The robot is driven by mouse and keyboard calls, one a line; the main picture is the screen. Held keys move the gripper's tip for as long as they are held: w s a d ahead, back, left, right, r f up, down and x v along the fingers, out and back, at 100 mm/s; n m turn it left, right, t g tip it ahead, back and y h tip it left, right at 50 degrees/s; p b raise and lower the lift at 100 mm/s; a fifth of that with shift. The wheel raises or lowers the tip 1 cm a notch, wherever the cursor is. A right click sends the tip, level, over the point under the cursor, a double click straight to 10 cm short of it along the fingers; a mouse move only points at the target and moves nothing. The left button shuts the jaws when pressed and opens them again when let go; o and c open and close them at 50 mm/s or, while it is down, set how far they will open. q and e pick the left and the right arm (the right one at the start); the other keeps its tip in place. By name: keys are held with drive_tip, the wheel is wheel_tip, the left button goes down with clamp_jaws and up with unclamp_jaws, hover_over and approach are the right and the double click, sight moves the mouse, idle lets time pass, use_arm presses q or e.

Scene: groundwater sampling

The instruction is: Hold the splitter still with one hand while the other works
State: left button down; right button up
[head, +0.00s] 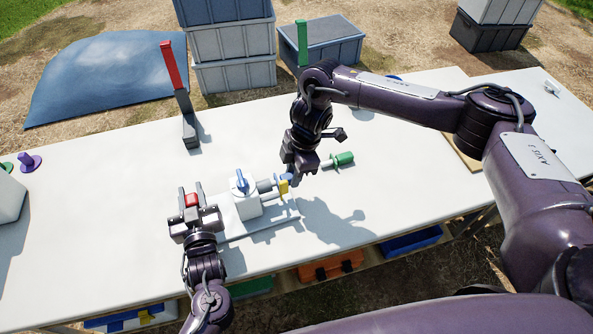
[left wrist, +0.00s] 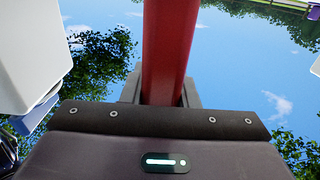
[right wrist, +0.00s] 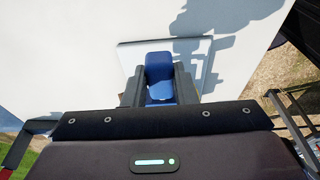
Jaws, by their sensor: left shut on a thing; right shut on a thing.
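The splitter (head: 246,205) is a white block with a blue lever on top, on a pale plate on the table. Grey cylinders and a yellow part (head: 283,187) stick out on its right side. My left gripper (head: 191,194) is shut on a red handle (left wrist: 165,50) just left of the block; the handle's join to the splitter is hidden. My right gripper (right wrist: 159,88) is shut on a blue part (right wrist: 159,68) at the splitter's right end. In the head view this blue part (head: 286,177) is mostly covered by the gripper.
A green-handled tool (head: 343,158) is just right of my right gripper. Purple and green pieces (head: 30,162) are at far left. The front-left tabletop is clear.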

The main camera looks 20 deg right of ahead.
drive_tip(key=shift+a, duration=0.45)
drive_tip(key=o, duration=0.9)
drive_tip(key=shift+o, duration=0.2)
drive_tip(key=v, duration=1.2)
use_arm(q)
drive_tip(key=c, duration=1.1)
unclamp_jaws()
drive_tip(key=shift+o, duration=0.2)
drive_tip(key=shift+s, duration=0.1)
